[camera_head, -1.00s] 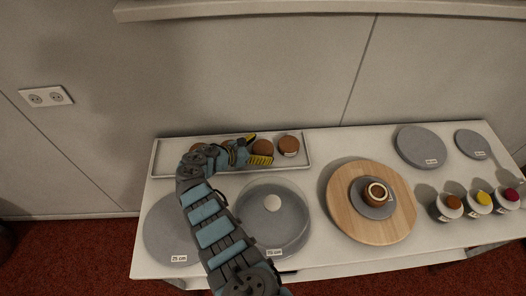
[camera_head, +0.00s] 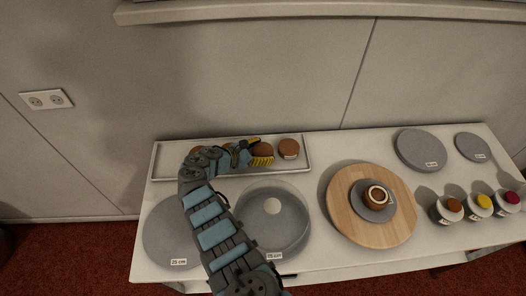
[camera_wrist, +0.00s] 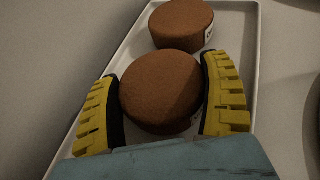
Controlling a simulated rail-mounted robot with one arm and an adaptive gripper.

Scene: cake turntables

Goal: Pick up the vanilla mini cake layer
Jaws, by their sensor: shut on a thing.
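A brown round cake layer (camera_wrist: 158,92) sits between the two yellow-padded fingers of my gripper (camera_wrist: 163,72) in the wrist view. My gripper is shut on it, one finger on each side. In the head view the same layer (camera_head: 264,150) shows between the fingers, at the tray. It appears level and low in the tray; I cannot tell whether it is clear of the tray floor.
Another brown layer (camera_head: 289,148) with a small label stands to the right in the white tray (camera_head: 166,172). Grey discs (camera_head: 168,235), a wooden turntable (camera_head: 345,220) with a small cake, and topping jars (camera_head: 447,208) cover the table. The wall stands behind.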

